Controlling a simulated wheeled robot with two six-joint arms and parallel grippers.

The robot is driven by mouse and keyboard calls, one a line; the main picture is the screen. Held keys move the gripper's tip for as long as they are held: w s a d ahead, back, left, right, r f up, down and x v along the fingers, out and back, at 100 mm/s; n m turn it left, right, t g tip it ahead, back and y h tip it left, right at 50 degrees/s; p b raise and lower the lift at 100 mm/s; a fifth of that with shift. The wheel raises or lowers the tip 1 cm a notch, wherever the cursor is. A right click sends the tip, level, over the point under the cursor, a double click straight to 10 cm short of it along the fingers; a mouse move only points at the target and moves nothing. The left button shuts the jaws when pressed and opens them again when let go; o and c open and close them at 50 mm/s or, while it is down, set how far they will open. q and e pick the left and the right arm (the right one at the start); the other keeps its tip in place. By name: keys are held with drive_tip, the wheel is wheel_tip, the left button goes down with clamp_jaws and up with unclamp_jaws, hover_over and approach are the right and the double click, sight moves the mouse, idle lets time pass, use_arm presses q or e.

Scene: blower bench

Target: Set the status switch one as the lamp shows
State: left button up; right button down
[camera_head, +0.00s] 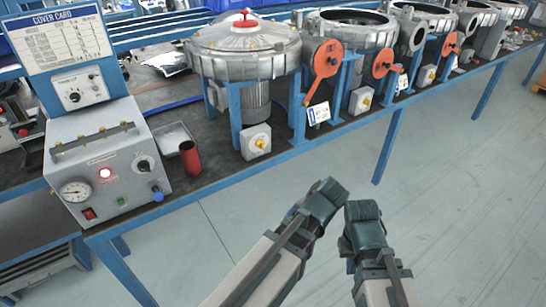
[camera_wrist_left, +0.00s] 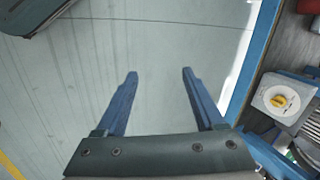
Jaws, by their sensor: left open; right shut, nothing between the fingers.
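A small grey switch box (camera_head: 248,148) with a yellow knob (camera_head: 260,143) sits at the bench front below the nearest blower (camera_head: 245,50). A yellow-knobbed switch (camera_head: 362,101) sits at the second blower. I cannot read which switch is number one. A yellow knob (camera_wrist_left: 279,100) shows at the right in the left wrist view. My left gripper (camera_wrist_left: 158,76) is open and empty over the floor. My right gripper (camera_head: 351,264) is shut and empty, its fingers mostly hidden.
A cover card (camera_head: 62,40) stands above a smaller panel with a black knob (camera_head: 74,97). A red cylinder (camera_head: 190,158) stands beside the control box. Orange levers (camera_head: 326,58) hang on the blower fronts. The floor (camera_head: 450,190) before the bench is clear.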

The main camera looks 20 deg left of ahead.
use_arm(q)
drive_tip(key=w+a+f+m+t+y+b, duration=0.2)
drive_tip(key=w+a+y+b, duration=0.15)
drive_tip(key=w+b, duration=0.2)
drive_tip(key=w+a+f+m+t+y+b, duration=0.2)
drive_tip(key=w+a+b, duration=0.2)
drive_tip(key=w, duration=0.3)
drive_tip(key=w+a+r+m+t+y+b, duration=0.1)
drive_tip(key=w+a+m+t+y+b, duration=0.1)
drive_tip(key=w+m+b, duration=0.1)
drive_tip(key=w+a+r+m+t+y+b, duration=0.1)
drive_tip(key=w+r+m+t+y+b, duration=0.1)
drive_tip(key=w+m+b, duration=0.2)
drive_tip(key=w+b, duration=0.1)
drive_tip(key=w, duration=0.2)
drive_tip(key=shift+w+a+r+t, duration=0.15)
drive_tip(key=shift+a+r+t, duration=0.05)
drive_tip(key=shift+a+t, duration=0.2)
use_arm(e)
wheel_tip(320, 180, down, 21)
use_arm(q)
drive_tip(key=shift+y, duration=0.25)
use_arm(e)
drive_tip(key=shift+a+r, duration=0.1)
drive_tip(key=shift+r, duration=0.05)
